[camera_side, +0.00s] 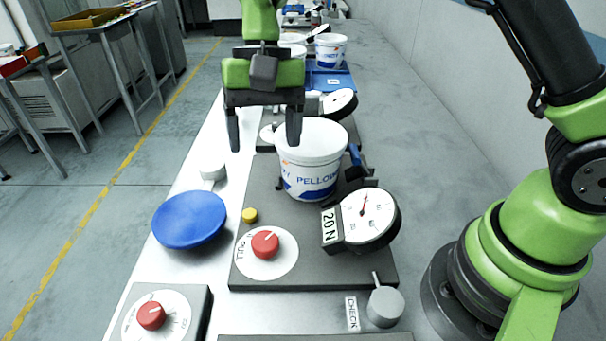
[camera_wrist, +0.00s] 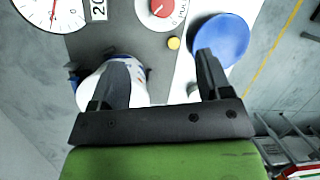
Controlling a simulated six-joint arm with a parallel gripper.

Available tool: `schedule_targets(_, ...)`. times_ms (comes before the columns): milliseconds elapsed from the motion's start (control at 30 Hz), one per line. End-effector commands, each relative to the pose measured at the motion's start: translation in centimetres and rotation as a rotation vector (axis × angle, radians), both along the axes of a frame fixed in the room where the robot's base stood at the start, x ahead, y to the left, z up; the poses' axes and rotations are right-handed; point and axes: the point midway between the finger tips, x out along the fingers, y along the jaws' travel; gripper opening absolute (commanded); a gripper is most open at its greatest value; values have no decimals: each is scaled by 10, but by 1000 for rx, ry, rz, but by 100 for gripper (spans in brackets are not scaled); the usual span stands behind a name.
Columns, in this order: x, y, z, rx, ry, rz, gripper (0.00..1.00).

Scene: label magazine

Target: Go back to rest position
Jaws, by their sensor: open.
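My gripper (camera_side: 265,142) is open and empty, with its fingers pointing down in the side view. One finger is in front of the rim of a white tub (camera_side: 311,172) in the side view; I cannot tell whether they touch. The tub has blue lettering and stands upright on a dark plate. In the wrist view my gripper (camera_wrist: 160,75) has its fingers wide apart. One finger overlaps the white tub (camera_wrist: 138,92) there, and the other overlaps the blue disc (camera_wrist: 228,38).
A dial gauge (camera_side: 368,217) with a "20 N" label, a red knob (camera_side: 265,244) and a yellow button (camera_side: 249,215) sit by the tub. A blue disc (camera_side: 189,219) lies to the left. Another tub (camera_side: 330,50) stands farther back. A grey weight (camera_side: 385,306) is in front.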

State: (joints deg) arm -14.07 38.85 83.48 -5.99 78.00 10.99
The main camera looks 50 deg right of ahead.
Motion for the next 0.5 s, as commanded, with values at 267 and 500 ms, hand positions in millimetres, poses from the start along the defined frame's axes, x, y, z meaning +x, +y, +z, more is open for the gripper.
schedule_targets(267, -49, -44, 91, 26, -299, 8, 72)
schedule_targets(500, -111, -75, 127, 7, -554, 15, 72)
